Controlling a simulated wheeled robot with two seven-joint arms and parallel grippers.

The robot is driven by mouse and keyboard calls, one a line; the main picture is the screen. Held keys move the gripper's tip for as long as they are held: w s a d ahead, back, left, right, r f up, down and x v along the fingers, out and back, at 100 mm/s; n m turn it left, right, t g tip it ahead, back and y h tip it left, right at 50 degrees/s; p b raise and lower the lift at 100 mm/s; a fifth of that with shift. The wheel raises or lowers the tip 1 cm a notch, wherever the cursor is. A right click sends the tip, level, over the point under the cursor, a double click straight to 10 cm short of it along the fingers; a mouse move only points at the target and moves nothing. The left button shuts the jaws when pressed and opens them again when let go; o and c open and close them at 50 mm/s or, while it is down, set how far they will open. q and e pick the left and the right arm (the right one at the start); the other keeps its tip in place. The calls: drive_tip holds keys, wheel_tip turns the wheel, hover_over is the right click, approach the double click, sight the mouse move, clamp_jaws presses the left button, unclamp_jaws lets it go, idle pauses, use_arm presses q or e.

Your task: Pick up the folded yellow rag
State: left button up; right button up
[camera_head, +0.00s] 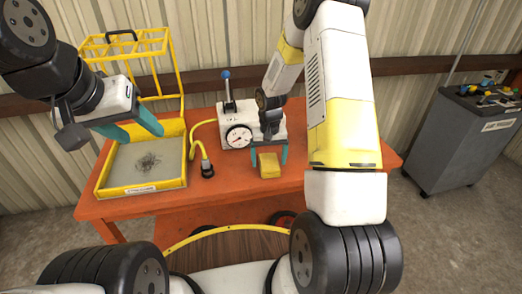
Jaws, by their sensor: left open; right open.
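The folded yellow rag (270,168) lies on the orange table, a small yellow block shape right of the table's middle. My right gripper (269,159) is open, pointing down, with its teal fingers to the left and right of the rag's far end. I cannot tell whether the fingers touch it. My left gripper (135,132) is open and empty, its teal fingers above the yellow-rimmed tray at the left.
The orange table (228,188) also holds a yellow tray (118,189) with a dark tangle, a yellow wire rack (172,60), a white gauge box (234,117) with a lever, and a yellow hose (195,148) with a black end. A grey cabinet (455,140) stands at right.

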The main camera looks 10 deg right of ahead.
sight(269, 163)
drive_tip(key=shift+f, duration=0.1)
drive_tip(key=shift+c, duration=0.5)
drive_tip(key=c, duration=1.4)
drive_tip(key=shift+o, duration=0.2)
drive_tip(key=shift+r, duration=0.55)
drive_tip(key=r, duration=0.2)
drive_tip(key=shift+s+a+r, duration=0.1)
drive_tip(key=shift+s+r, duration=0.2)
drive_tip(key=shift+s, duration=0.1)
drive_tip(key=s+a+r, duration=0.1)
drive_tip(key=s+a, duration=0.2)
drive_tip(key=s, duration=1.1)
drive_tip(key=shift+s+a+r, duration=0.15)
drive_tip(key=shift+s+a, duration=0.05)
drive_tip(key=shift+s, duration=0.2)
